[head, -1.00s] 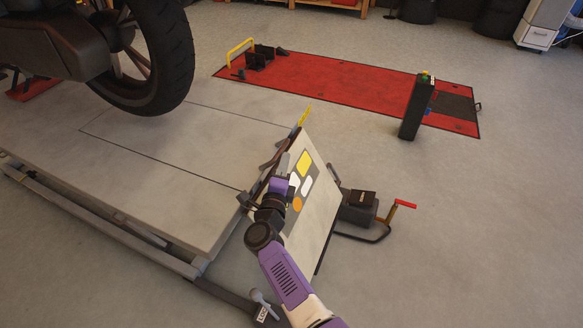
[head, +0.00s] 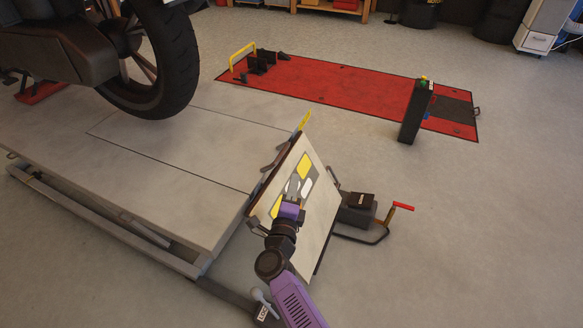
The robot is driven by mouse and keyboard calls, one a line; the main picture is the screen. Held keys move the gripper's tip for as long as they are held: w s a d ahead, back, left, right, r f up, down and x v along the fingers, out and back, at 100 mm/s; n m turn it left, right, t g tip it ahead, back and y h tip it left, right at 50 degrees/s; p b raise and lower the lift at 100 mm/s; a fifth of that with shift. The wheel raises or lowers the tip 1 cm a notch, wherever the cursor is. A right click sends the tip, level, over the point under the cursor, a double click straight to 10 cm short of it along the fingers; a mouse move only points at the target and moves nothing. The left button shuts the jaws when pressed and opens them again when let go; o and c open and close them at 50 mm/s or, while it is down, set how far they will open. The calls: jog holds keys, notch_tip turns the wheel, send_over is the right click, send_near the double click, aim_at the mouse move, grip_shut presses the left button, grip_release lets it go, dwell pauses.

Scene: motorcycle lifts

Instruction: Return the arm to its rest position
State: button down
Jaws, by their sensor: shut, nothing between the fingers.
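My arm reaches up from the bottom of the head view, with a purple link and dark joints. My gripper (head: 294,189) is at its end, in front of the tilted pale panel (head: 318,215) at the lift's end. The gripper is small here and looks shut, with nothing held. Yellow and white patches show on the panel around it; my wrist hides part of the panel. I cannot tell whether the gripper touches the panel.
A grey lift platform (head: 160,185) with a motorcycle wheel (head: 160,70) above it fills the left. A black box with a red-handled crank (head: 358,208) stands right of the panel. A black post (head: 415,112) stands by the red lift (head: 330,85). Floor at the right is clear.

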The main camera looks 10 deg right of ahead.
jog(key=p+v, duration=0.1)
jog(key=v, duration=0.4)
jog(key=shift+d, duration=0.1)
jog(key=a+r+n+t+y, duration=0.2)
jog(key=a+r+n, duration=0.15)
jog(key=r, duration=0.25)
jog(key=s+d+r+n+t+y, duration=0.1)
jog(key=s+d+r+n+y, duration=0.15)
jog(key=s+n, duration=0.35)
jog(key=s+d+r+n+g, duration=0.15)
jog(key=s+d+n, duration=0.35)
jog(key=s, duration=0.9)
jog(key=s+d+r+n+g, duration=0.1)
jog(key=s+d+n+g, duration=0.3)
jog(key=s, duration=1)
jog(key=s+d+r+n+g, duration=0.1)
jog(key=s+d+n, duration=0.4)
jog(key=s, duration=0.9)
notch_tip(320, 180, up, 18)
jog(key=p, duration=1.8)
jog(key=shift+w+y, duration=0.4)
jog(key=shift+y, duration=0.05)
